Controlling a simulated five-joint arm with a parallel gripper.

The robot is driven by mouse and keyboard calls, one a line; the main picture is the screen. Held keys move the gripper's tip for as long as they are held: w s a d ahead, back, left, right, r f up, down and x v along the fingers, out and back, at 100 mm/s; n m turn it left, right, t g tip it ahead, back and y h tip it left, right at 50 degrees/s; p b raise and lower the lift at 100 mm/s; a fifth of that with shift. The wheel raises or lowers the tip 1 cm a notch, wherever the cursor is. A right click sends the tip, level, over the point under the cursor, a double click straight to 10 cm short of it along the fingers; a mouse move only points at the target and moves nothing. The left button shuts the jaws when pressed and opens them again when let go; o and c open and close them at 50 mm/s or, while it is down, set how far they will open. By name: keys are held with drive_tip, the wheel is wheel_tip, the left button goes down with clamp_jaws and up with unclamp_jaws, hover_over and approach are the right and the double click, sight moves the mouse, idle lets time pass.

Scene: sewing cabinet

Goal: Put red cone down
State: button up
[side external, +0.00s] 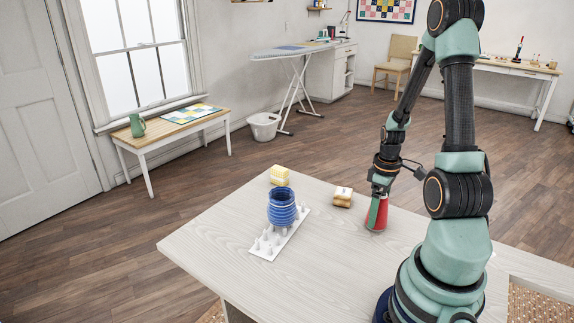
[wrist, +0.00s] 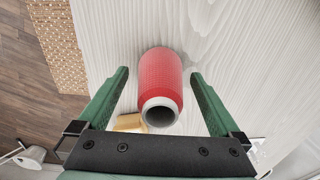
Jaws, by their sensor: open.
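The red cone (side external: 378,214) is a spool of red thread with a pale end. It stands on the pale wooden table in the side external view, right of the middle. In the wrist view the red cone (wrist: 160,78) lies between the two green fingers, with a visible gap on each side. My gripper (side external: 374,212) is open around it. It also shows in the wrist view (wrist: 160,88). One finger partly hides the cone in the side external view.
A blue spool (side external: 282,208) sits on a white pegged rack (side external: 266,243). A yellow block (side external: 279,175) and a tan-and-white block (side external: 343,197) are on the table (side external: 215,235). The tan block is left of the cone. Clear tabletop lies in front of the cone.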

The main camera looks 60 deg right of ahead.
wheel_tip(320, 180, up, 11)
drive_tip(key=w+a+r+t, duration=0.2)
drive_tip(key=w+a+r, duration=0.1)
drive_tip(key=a, duration=0.5)
drive_tip(key=w+a+r+t, duration=0.1)
drive_tip(key=w+a+r, duration=0.2)
drive_tip(key=a, duration=0.6)
drive_tip(key=w+a+r+t, duration=0.2)
drive_tip(key=w+a+r, duration=0.2)
drive_tip(key=a, duration=0.4)
drive_tip(key=shift+a+r+t, duration=0.3)
drive_tip(key=shift+r, duration=0.5)
